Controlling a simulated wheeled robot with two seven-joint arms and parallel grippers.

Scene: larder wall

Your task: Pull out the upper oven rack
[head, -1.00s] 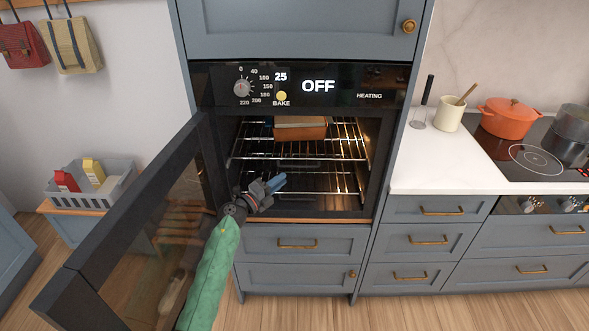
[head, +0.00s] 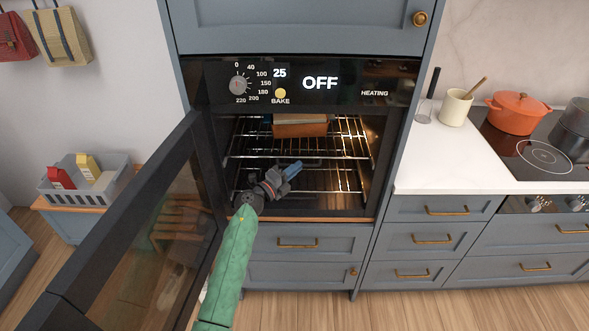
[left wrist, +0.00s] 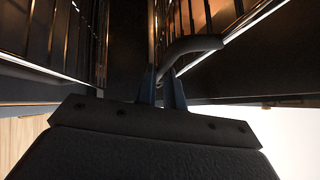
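The upper oven rack (head: 340,157) is a wire shelf inside the open oven, with a brown box-like dish (head: 300,127) on it. A dark curved handle (left wrist: 195,43) is at its front edge in the left wrist view. My left gripper (head: 291,170) is inside the oven mouth at the front of the upper rack. In the left wrist view its two fingers (left wrist: 162,85) stand a small gap apart with the handle's near end at their tips. I cannot tell whether they press on it. My right gripper is out of view.
The oven door (head: 135,220) hangs open on the left, beside my left arm. The lower rack (head: 335,192) is just below the gripper. Drawers (head: 300,243) are under the oven.

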